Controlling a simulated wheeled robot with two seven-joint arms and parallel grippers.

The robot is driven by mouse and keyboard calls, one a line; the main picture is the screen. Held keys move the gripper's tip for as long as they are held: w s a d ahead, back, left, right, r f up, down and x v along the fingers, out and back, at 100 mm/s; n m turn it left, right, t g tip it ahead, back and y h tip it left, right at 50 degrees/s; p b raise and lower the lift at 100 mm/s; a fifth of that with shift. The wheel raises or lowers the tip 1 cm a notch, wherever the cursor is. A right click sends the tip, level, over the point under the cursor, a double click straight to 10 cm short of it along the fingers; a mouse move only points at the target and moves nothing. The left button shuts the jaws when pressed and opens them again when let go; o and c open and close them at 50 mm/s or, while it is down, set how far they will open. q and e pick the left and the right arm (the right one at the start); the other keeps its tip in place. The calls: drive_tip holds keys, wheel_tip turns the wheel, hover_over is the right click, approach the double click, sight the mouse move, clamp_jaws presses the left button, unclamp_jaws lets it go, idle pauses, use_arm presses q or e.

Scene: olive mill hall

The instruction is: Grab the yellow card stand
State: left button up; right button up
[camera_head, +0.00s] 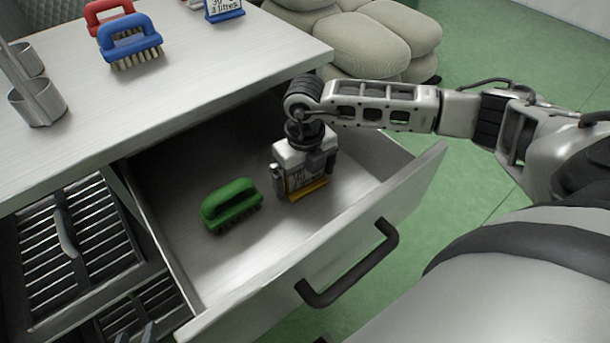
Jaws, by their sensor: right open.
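The yellow card stand (311,189) stands inside the open drawer, toward its right end. Its yellow base and part of its printed face show; my gripper hides its top. My right gripper (304,178) reaches down into the drawer from above. Its jaws are open, with one finger on each side of the card stand. I cannot tell whether the fingers touch it.
A green brush (231,203) lies left of the stand in the drawer (190,262). The drawer front with its black handle (350,272) stands out over the green floor. On the counter (215,75) are a blue brush (130,38), a red brush (107,10), a blue card stand (224,10) and metal cups (38,100).

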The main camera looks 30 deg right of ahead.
drive_tip(key=c, duration=0.8)
drive_tip(key=shift+r, duration=0.1)
drive_tip(key=shift+c, duration=0.2)
